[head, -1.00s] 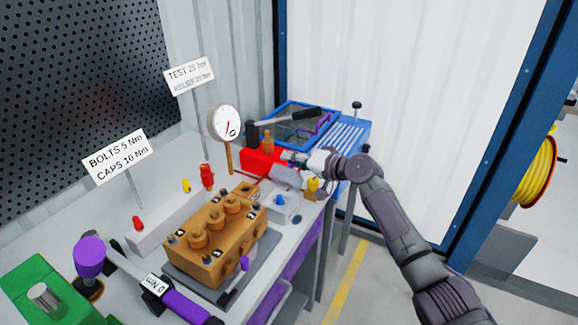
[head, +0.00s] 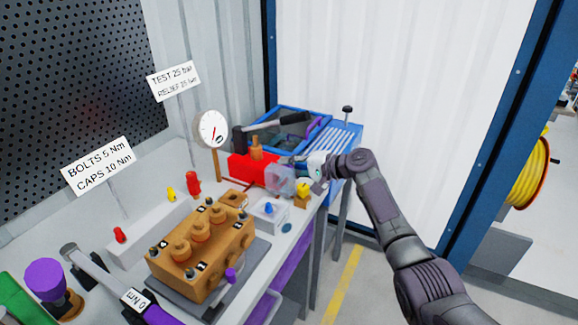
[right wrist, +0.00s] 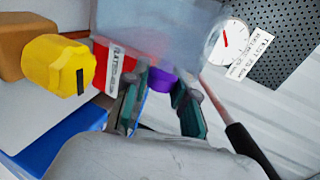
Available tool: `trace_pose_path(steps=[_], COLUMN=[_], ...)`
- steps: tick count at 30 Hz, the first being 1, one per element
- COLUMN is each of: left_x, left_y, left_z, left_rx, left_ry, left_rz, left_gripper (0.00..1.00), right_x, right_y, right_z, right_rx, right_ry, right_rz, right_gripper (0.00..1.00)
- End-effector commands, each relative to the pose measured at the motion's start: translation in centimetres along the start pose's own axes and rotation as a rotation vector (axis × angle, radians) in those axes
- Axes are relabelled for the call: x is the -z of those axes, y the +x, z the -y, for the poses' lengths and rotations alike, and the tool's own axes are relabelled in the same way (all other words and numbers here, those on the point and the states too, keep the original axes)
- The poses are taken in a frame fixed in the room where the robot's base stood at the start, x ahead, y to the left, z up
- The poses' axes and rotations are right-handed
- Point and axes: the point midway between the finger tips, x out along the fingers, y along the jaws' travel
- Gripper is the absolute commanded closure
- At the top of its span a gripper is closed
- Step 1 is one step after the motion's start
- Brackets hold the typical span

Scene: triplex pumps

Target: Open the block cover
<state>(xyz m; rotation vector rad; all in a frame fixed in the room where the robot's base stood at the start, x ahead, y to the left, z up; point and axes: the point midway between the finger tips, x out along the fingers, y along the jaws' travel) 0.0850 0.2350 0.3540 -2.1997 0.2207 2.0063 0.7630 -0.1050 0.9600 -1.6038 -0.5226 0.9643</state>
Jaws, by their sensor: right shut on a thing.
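My right gripper (head: 303,174) is at the far right end of the bench, beside the red box (head: 250,168). In the right wrist view my right gripper (right wrist: 160,105) has its fingers close around a small purple piece (right wrist: 159,79). A clear, pale cover (right wrist: 160,40) lies just beyond the fingers, in front of a red surface; the purple piece appears to belong to it. In the head view the clear cover (head: 280,181) is beside the red box, right at the fingertips. Its hinge is hidden. My left gripper is out of view.
An orange pump block (head: 200,265) sits at the bench front. A yellow piece (head: 303,188) and a white block with a blue knob (head: 270,211) are near the gripper. A gauge (head: 211,130) and blue bin (head: 290,125) stand behind.

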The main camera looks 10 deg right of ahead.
Motion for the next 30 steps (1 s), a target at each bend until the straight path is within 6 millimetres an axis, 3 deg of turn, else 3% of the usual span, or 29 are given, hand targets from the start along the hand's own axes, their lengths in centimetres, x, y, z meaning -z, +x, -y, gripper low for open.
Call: trace_pose_path(steps=[10,11,15,25,30], left_x=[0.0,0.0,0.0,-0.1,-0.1], left_y=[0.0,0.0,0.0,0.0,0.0], left_z=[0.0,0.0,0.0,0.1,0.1], left_rx=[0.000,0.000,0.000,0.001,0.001], left_ry=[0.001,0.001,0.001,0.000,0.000], left_rz=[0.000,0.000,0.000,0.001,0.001], left_gripper=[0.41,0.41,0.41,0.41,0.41], right_x=[0.0,0.0,0.0,0.1,0.2], right_y=[0.0,0.0,0.0,-0.1,-1.6], right_z=[-0.1,-0.2,-0.1,0.0,-0.2], right_rx=[-0.002,-0.002,-0.002,0.000,-0.001], right_ry=[0.003,0.003,0.002,0.001,0.001], right_rz=[0.000,0.000,0.000,-0.001,-0.003], right_gripper=[1.00,0.72,0.49,0.47,0.47])
